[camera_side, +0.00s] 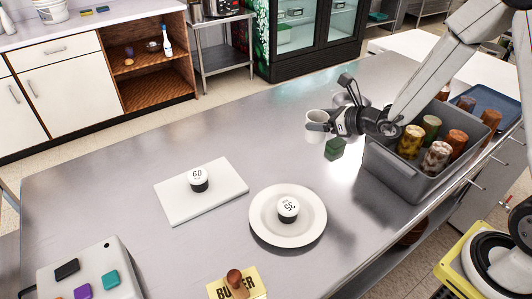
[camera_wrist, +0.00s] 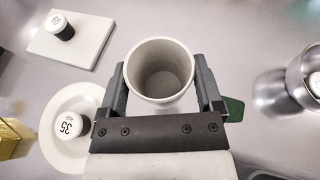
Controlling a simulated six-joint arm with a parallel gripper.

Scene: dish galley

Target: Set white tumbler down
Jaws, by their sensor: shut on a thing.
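The white tumbler (camera_side: 316,124) is held in my gripper (camera_side: 327,127), which is shut on it. In the wrist view the tumbler (camera_wrist: 159,73) sits upright between the two dark fingers of my gripper (camera_wrist: 160,92), its open mouth facing the camera and its inside looking empty. The side view shows it near the far right part of the steel table (camera_side: 130,145). A dark green block (camera_side: 334,149) is just below and beside it in that view. Whether the tumbler's base touches the table cannot be told.
A white plate (camera_side: 262,232) bears a round piece marked 35 (camera_side: 288,208). A white board (camera_side: 178,203) bears one marked 60 (camera_side: 198,180). A grey bin (camera_side: 375,160) with several tumblers stands right. A metal vessel (camera_wrist: 302,75) is close by.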

